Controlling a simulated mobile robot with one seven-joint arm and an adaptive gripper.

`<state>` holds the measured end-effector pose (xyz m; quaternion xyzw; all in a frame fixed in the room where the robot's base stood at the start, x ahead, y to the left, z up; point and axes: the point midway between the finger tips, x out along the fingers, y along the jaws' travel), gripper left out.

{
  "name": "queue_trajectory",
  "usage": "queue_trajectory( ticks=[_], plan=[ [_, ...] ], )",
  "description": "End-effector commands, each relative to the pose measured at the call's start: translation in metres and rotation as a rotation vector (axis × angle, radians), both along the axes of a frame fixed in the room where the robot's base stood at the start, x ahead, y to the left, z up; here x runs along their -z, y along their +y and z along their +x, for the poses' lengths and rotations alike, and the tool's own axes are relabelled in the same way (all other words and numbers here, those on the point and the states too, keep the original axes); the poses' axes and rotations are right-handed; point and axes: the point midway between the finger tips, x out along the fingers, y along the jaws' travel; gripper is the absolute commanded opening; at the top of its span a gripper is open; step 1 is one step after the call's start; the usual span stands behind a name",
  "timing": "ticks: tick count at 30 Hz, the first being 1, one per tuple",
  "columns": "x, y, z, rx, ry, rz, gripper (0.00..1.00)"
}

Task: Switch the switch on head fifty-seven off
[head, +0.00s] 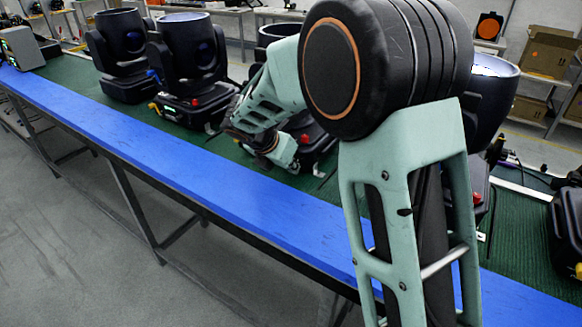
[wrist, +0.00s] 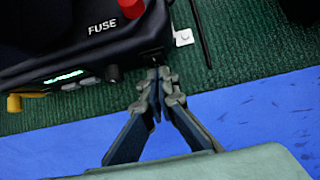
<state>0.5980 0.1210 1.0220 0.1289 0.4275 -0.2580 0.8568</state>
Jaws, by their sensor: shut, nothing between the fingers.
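In the wrist view, the black base of a lamp head (wrist: 60,45) fills the upper left, with the word FUSE, a red knob (wrist: 131,8), a yellow knob (wrist: 14,103) and a small lit green display (wrist: 63,77). No head number is legible, so I cannot tell which head is fifty-seven. My gripper (wrist: 158,78) is shut and empty, its fingertips at the base's lower right corner, touching or very close. I cannot make out a switch for certain; the fingertips may cover it. In the head view my arm hides much of this area.
Several more black lamp heads stand along the green-topped bench, including two at left (head: 122,50) (head: 190,55) and one at far right (head: 566,225). The bench's blue front strip (head: 150,135) is clear. A white tab (wrist: 183,37) and a thin dark rod (wrist: 201,35) lie beside the base.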

Motion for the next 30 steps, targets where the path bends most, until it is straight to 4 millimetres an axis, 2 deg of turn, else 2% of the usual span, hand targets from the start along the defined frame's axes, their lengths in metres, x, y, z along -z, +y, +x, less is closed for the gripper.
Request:
queue_trajectory(
  ticks=[10,12,20,30],
  plan=[
    [0.011,-0.002,0.004,-0.002,-0.070,-0.048,0.00],
    [0.003,-0.003,0.005,0.000,-0.070,-0.048,0.00],
    [0.000,-0.004,0.005,0.001,-0.070,-0.048,0.00],
    [-0.016,-0.005,0.006,0.002,-0.073,-0.049,0.00]
  ],
)
